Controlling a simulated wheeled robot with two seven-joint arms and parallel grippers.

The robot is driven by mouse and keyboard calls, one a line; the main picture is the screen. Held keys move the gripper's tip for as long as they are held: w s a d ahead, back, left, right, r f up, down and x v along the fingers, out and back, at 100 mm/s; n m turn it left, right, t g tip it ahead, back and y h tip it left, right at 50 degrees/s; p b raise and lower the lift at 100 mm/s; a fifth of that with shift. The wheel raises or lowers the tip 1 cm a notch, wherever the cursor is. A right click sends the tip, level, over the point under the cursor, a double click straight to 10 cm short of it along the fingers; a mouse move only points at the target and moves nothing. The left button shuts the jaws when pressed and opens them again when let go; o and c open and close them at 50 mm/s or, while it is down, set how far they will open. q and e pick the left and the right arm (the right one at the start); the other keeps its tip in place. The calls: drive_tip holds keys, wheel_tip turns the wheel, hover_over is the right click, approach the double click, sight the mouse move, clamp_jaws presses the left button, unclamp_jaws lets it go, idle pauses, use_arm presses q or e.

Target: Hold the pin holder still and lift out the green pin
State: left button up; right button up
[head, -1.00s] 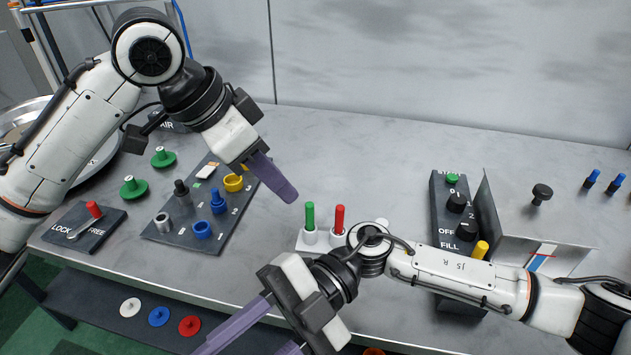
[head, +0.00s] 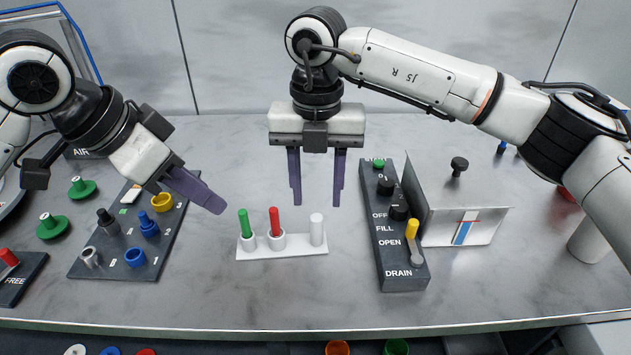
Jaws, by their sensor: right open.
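The white pin holder (head: 284,250) lies on the grey table in the middle of the head view. The green pin (head: 243,222) stands in its left socket and the red pin (head: 275,220) in the middle one. A white post (head: 317,229) without a coloured pin stands at its right end. My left gripper (head: 215,205) is left of the holder, apart from it, pointing down to the right; its fingers overlap in view, so its opening is unclear. My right gripper (head: 317,203) is open and empty, pointing down, behind and above the holder's right part.
A dark board with pegs and rings (head: 105,257) lies to the left. A dark control panel (head: 402,279) with knobs and a yellow lever stands to the right, beside a metal shield (head: 470,210). The table in front of the holder is clear.

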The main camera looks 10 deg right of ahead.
sight(317, 216)
wheel_tip(317, 216, down, 9)
drive_tip(key=shift+r, duration=0.15)
drive_tip(key=shift+c, duration=0.4)
clamp_jaws()
use_arm(q)
drive_tip(key=shift+o, duration=0.4)
